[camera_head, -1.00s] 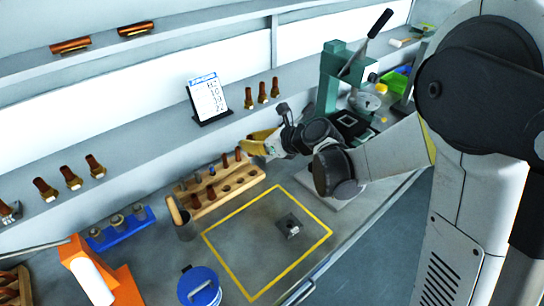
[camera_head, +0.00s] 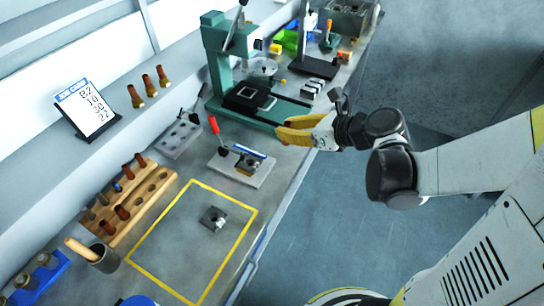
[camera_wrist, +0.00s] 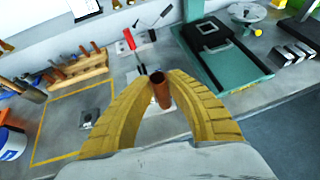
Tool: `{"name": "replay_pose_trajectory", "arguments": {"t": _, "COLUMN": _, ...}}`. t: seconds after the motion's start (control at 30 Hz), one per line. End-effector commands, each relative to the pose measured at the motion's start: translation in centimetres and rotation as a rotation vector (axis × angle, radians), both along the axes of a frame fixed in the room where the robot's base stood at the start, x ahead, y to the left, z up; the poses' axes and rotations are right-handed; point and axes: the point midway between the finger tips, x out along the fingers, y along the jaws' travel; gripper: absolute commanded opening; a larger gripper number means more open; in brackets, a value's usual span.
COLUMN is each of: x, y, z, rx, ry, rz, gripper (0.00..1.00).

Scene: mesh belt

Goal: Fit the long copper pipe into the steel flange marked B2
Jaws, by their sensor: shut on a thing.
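My gripper (camera_head: 284,133) has yellow fingers and is over the front edge of the bench, near the green press. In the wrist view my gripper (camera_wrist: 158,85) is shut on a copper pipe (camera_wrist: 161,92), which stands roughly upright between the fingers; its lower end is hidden. A small square steel flange (camera_head: 213,219) sits inside the yellow outline on the bench, and it also shows in the wrist view (camera_wrist: 88,118). Another metal piece (camera_head: 249,163) sits on a light fixture plate with a red-handled clamp. No B2 mark is readable on either piece.
A wooden rack (camera_head: 154,192) holds several copper pieces. A green press (camera_head: 222,70) stands at the back. A job card (camera_head: 87,108) on the shelf reads B2. A grey holed block (camera_head: 179,139) lies by the fixture. The yellow outlined area is otherwise clear.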

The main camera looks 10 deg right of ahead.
Motion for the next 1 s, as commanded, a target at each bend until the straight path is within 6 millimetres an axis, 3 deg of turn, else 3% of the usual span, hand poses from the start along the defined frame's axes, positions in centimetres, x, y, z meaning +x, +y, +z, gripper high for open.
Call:
{"name": "replay_pose_trajectory", "arguments": {"t": 0.17, "x": -0.3, "y": 0.9, "z": -0.9, "rx": 0.001, "ry": -0.001, "rz": 0.002, "gripper": 0.00}}
{"name": "replay_pose_trajectory", "arguments": {"t": 0.4, "x": 1.6, "y": 6.5, "z": -4.6, "rx": 0.001, "ry": -0.002, "rz": 0.005, "gripper": 0.00}}
{"name": "replay_pose_trajectory", "arguments": {"t": 0.6, "x": 2.9, "y": 9.8, "z": -6.6, "rx": 0.000, "ry": -0.001, "rz": 0.000, "gripper": 0.00}}
{"name": "replay_pose_trajectory", "arguments": {"t": 0.83, "x": 3.3, "y": 10.7, "z": -7.8, "rx": 0.002, "ry": -0.001, "rz": -0.004, "gripper": 0.00}}
{"name": "replay_pose_trajectory", "arguments": {"t": 1.0, "x": 3.3, "y": 10.6, "z": -10.6, "rx": 0.002, "ry": -0.001, "rz": -0.004, "gripper": 0.00}}
